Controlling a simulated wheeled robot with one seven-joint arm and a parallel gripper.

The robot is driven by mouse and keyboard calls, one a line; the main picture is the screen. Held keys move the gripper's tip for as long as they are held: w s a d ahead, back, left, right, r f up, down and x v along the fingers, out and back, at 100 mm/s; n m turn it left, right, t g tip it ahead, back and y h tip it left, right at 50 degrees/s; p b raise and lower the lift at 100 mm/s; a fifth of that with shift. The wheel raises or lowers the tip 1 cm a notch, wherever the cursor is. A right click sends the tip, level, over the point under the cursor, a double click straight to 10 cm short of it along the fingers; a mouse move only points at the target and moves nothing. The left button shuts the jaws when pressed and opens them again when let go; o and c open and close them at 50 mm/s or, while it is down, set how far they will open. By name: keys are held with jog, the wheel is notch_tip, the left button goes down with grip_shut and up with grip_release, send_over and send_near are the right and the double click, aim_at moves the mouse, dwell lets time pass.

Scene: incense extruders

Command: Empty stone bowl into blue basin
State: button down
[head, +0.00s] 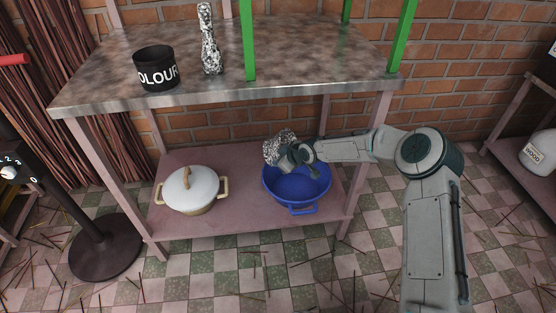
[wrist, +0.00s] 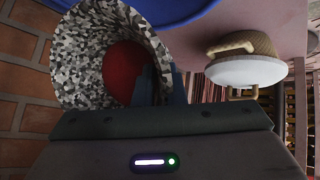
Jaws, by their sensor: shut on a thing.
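The stone bowl (head: 279,146), speckled black, white and grey, is held above the back left part of the blue basin (head: 311,186). My gripper (head: 288,158) is shut on the bowl's rim. In the wrist view the bowl (wrist: 85,55) is tilted with its mouth partly towards the camera, and something dark red (wrist: 124,72) shows inside it. The dark fingers (wrist: 158,84) are at the bowl's edge. The basin's rim (wrist: 180,12) shows at the top of that view, which looks upside down. The basin's inside is partly hidden by my gripper; I see only blue there.
The basin stands on the pink lower shelf (head: 240,215), right of a white lidded pot (head: 191,190). The stone-topped upper shelf (head: 290,65) is overhead, bearing a black "COLOUR" pot (head: 156,69) and a speckled pestle-like piece (head: 209,42). A brick wall is behind.

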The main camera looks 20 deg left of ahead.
jog(key=shift+w+d+f+y, duration=0.15)
jog(key=shift+d+y, duration=0.2)
jog(key=shift+y, duration=0.25)
jog(key=shift+d+f+m+y+b, duration=0.35)
jog(key=shift+f+y+b, duration=0.2)
jog(key=shift+b, duration=0.65)
jog(key=y+b, duration=0.1)
jog(key=b, duration=0.2)
jog(key=d+y+b, duration=0.1)
jog(key=y+b, duration=0.1)
jog(key=b, duration=0.1)
jog(key=shift+w+d+f+m, duration=0.1)
jog(key=shift+d+f+m, duration=0.05)
jog(key=shift+f+m, duration=0.1)
jog(key=shift+d+b, duration=0.15)
jog(key=shift+b, duration=0.4)
jog(key=shift+r+y, duration=0.25)
jog(key=shift+w+d+m+y, duration=0.1)
jog(key=shift+d+m+y, duration=0.2)
jog(key=shift+d+y, duration=0.25)
jog(key=shift+d+y, duration=0.1)
jog(key=shift+y, duration=0.15)
